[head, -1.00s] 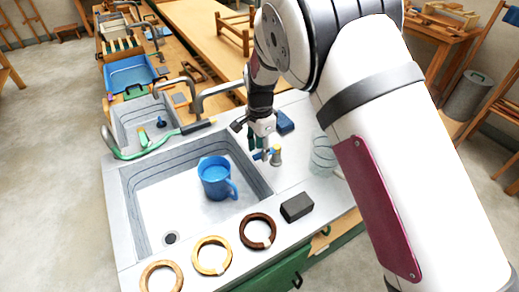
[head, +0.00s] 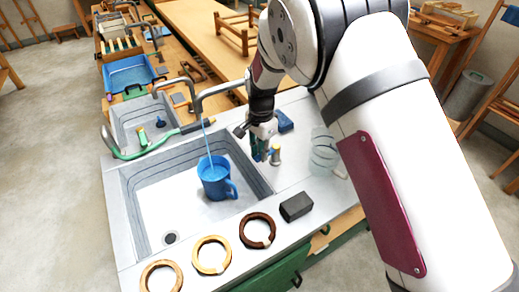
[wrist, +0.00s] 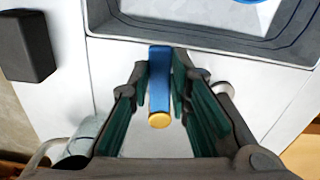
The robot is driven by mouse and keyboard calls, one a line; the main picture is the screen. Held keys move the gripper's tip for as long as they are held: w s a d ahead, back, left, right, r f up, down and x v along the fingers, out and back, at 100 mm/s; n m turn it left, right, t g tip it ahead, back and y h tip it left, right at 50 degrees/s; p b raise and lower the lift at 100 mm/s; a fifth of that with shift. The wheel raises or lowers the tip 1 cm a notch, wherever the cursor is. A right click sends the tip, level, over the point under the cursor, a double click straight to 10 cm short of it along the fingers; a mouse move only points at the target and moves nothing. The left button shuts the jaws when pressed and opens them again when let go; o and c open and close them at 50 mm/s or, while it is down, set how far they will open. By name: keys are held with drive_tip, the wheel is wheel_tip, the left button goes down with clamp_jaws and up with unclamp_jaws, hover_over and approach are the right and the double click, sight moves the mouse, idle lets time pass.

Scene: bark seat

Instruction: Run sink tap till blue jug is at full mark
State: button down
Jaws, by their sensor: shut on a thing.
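The blue jug (head: 214,181) stands upright in the large sink basin (head: 146,225), its handle toward the lower right. The tap spout (head: 222,88) arches over the basin from behind, and a thin blue stream of water (head: 208,143) falls from it into the jug's mouth. I cannot make out the water level or a full mark. My gripper (head: 263,152) is at the tap's lever on the counter right of the basin. In the wrist view, the blue lever with a yellow end (wrist: 160,85) lies between my gripper's dark green fingers (wrist: 168,100), which are shut on it.
A clear glass jar (head: 323,150) and a dark grey block (head: 297,207) stand right of the basin. A blue sponge-like block (head: 284,121) lies behind my gripper. Several rings, one dark brown (head: 258,231), lie along the front rim.

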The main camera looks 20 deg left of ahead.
drive_tip(key=shift+s+d+n, duration=0.2)
drive_tip(key=shift+d+n, duration=0.2)
drive_tip(key=shift+n, duration=0.5)
drive_tip(key=c, duration=1.5)
unclamp_jaws()
wheel_tip(320, 180, up, 12)
drive_tip(key=shift+r, duration=0.1)
